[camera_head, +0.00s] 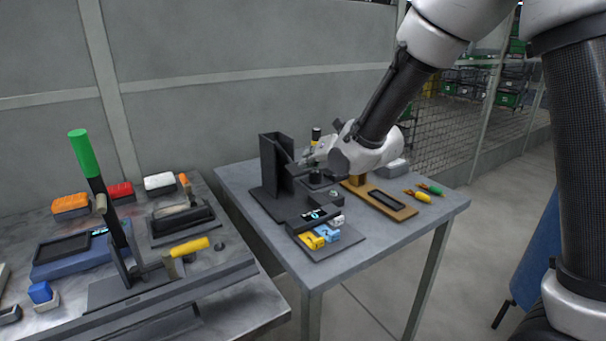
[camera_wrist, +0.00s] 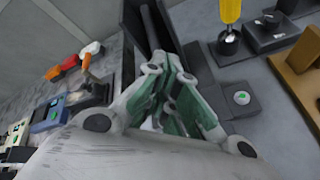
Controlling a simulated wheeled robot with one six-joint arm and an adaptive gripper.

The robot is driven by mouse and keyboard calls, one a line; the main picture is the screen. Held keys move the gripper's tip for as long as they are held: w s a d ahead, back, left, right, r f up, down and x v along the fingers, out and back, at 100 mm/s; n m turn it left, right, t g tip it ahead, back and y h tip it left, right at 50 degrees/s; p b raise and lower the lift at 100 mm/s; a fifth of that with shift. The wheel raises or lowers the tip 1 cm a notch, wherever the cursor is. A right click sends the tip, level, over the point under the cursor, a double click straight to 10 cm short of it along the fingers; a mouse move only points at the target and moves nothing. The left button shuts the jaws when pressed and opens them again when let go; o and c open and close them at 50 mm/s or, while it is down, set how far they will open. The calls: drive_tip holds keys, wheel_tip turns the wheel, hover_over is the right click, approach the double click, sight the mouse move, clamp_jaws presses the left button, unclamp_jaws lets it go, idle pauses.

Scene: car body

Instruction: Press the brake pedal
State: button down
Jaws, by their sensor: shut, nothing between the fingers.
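A dark upright stand with tall plates (camera_head: 276,160) is on the grey table; it looks like a pedal unit, but I cannot pick out the brake pedal with certainty.
A block with yellow and blue switches (camera_head: 320,234) is at the table's front. A wooden tray (camera_head: 399,210) and green and yellow screwdrivers (camera_head: 424,196) lie right. On the left bench stand a green-handled lever (camera_head: 84,153) and a yellow handle (camera_head: 190,247). A gap separates the tables.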

drive_tip(key=shift+f, duration=0.1)
drive_tip(key=shift+w+f, duration=0.1)
drive_tip(key=shift+f, duration=0.2)
drive_tip(key=shift+w+a+f, duration=0.2)
drive_tip(key=shift+f, duration=0.6)
drive_tip(key=shift+w+a+f, duration=0.15)
drive_tip(key=shift+f, duration=0.6)
idle(1.9)
drive_tip(key=shift+s+d+r, duration=0.1)
drive_tip(key=shift+s+r, duration=0.05)
drive_tip(key=shift+r, duration=0.5)
drive_tip(key=shift+s+d+r, duration=0.15)
drive_tip(key=shift+s+r, duration=0.05)
drive_tip(key=shift+r, duration=0.45)
drive_tip(key=shift+s+d+r, duration=0.1)
drive_tip(key=shift+s+r, duration=0.05)
drive_tip(key=shift+r, duration=0.5)
drive_tip(key=shift+s+d+r, duration=0.15)
drive_tip(key=shift+s+r, duration=0.05)
drive_tip(key=shift+r, duration=0.6)
drive_tip(key=shift+s+d+r, duration=0.15)
drive_tip(key=shift+s+r, duration=0.1)
drive_tip(key=shift+r, duration=0.55)
drive_tip(key=shift+s+d+r, duration=0.15)
drive_tip(key=shift+s+r, duration=0.05)
drive_tip(key=shift+r, duration=0.6)
